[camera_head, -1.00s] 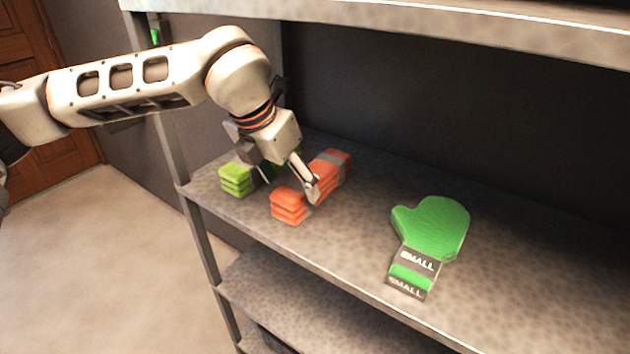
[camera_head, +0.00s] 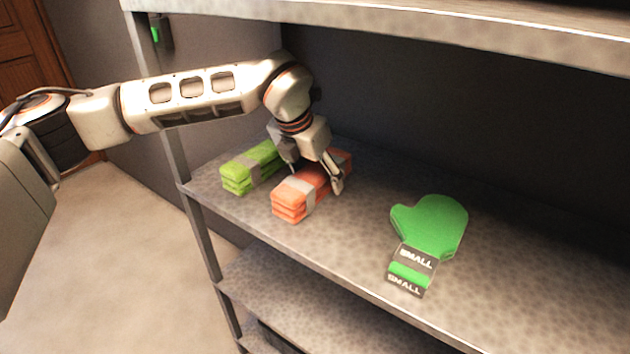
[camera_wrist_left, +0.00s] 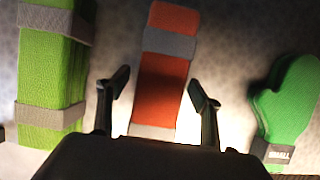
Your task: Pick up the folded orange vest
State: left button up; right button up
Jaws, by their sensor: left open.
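The folded orange vest (camera_head: 291,203) lies on the shelf with grey bands around it. It also shows in the left wrist view (camera_wrist_left: 161,85), running lengthwise between the fingers. My left gripper (camera_head: 318,182) is open above the vest, with one finger to each side of it. In the left wrist view the left gripper (camera_wrist_left: 158,95) has its fingers spread, with a gap between each finger and the vest. The gripper hides part of the vest's far half in the head view. My right gripper is not in view.
A folded green vest (camera_head: 238,177) lies close to the left of the orange one. A green mitten-shaped item marked SMALL (camera_head: 432,228) lies to the right. The shelf (camera_head: 365,185) is clear between it and the orange vest. Another shelf board (camera_head: 420,22) runs above.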

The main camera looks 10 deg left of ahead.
pick_arm(q)
jog(key=shift+w+f, duration=0.1)
jog(key=shift+f, duration=0.05)
jog(key=shift+c, duration=0.3)
jog(key=c, duration=1.3)
